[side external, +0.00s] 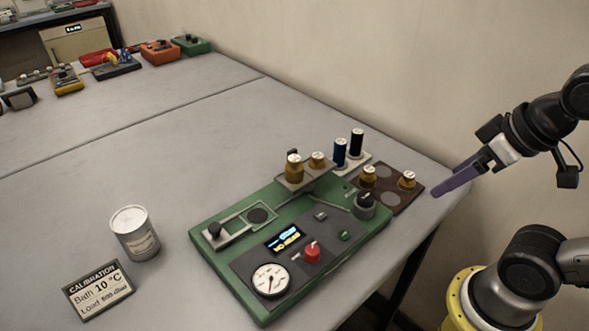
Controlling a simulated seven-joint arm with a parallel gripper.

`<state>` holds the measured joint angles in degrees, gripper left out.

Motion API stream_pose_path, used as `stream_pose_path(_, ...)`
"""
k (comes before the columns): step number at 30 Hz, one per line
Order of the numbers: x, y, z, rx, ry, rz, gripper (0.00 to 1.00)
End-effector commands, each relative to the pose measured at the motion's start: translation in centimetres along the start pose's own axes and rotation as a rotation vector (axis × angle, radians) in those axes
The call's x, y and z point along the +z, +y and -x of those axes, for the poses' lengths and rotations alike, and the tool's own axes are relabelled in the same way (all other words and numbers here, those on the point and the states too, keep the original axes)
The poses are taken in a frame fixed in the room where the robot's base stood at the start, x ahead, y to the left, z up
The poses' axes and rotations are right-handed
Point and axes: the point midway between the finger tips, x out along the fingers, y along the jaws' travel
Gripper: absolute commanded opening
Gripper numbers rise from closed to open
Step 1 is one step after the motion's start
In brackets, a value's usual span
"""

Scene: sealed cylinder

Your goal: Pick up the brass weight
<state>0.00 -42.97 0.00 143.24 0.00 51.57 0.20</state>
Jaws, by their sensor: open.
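Several brass weights with pale tops are in view, and I cannot tell which one the task means. One brass weight (294,170) stands on a small raised platform of the green device. Another brass weight (318,161) shows just behind it. Two more stand on a brown board: one brass weight (368,178) near its left side and one brass weight (407,181) near its right side. My gripper (436,192), with purple fingers, is open and empty to the right of the brown board, apart from all the weights. The fingers overlap in this view.
The green device (222,273) carries a gauge, a red knob and a small display. A white can (135,234) and a calibration sign (99,290) are at left. The table's middle is clear.

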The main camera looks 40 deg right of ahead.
Motion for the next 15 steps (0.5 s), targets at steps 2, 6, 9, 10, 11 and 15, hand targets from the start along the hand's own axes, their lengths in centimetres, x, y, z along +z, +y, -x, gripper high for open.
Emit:
stream_pose_path(2, 0.0, 0.0, 0.0, 0.0, -0.002, -0.03, 0.85)
stream_pose_path(6, 0.4, 0.0, 0.4, 0.003, -0.03, -0.212, 0.85)
stream_pose_path(9, -1.3, 0.0, 2.4, 0.006, -0.028, -0.429, 0.85)
stream_pose_path(10, -2.1, 0.0, 2.9, 0.008, -0.034, -0.499, 0.85)
stream_pose_path(11, -2.9, -0.1, 3.4, 0.011, -0.043, -0.569, 0.85)
stream_pose_path(15, -7.5, -0.6, 5.5, 0.033, -0.095, -0.879, 0.85)
